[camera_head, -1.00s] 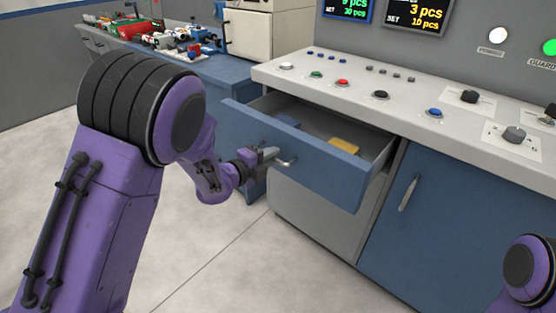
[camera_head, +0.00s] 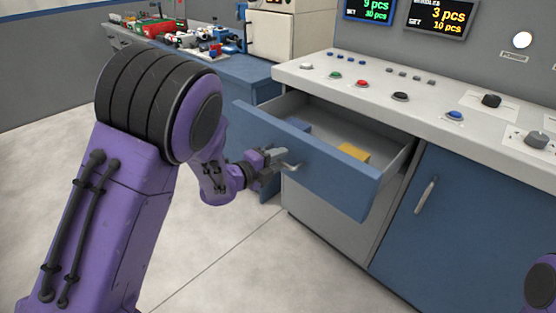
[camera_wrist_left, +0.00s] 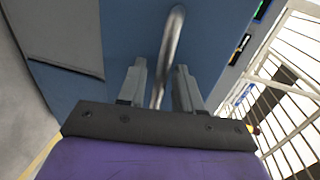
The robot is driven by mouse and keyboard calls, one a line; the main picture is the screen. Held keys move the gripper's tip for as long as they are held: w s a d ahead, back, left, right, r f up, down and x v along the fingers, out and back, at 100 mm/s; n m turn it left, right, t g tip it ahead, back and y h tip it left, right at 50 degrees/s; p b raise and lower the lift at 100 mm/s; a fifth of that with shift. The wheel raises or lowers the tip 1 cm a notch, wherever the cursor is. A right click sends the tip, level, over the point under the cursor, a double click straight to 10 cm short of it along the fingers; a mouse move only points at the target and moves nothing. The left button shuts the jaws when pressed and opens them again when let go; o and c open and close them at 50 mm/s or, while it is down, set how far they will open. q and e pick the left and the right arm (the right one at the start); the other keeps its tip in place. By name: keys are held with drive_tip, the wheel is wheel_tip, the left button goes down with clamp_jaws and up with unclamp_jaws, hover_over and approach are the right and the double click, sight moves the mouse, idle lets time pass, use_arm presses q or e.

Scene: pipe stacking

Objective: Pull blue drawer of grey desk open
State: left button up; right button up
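The blue drawer (camera_head: 325,175) of the grey desk (camera_head: 330,235) stands well out from the desk, its inside visible. A silver bar handle (camera_head: 290,167) sits on its front. My left gripper (camera_head: 275,160) is at this handle. In the left wrist view the handle (camera_wrist_left: 171,40) runs between the two fingers of my left gripper (camera_wrist_left: 161,82), which stand apart with a visible gap beside the bar. Contact at the fingertips is hard to tell. My right gripper is out of view; only a piece of my right arm shows at the lower right edge.
A blue cabinet door (camera_head: 440,220) is to the right, under a counter with buttons (camera_head: 400,97). A bench with several coloured parts (camera_head: 190,42) stands behind. The floor in front is clear.

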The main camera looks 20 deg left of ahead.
use_arm(q)
drive_tip(key=v, duration=1)
drive_tip(key=shift+s+b, duration=0.3)
drive_tip(key=shift+b, duration=0.05)
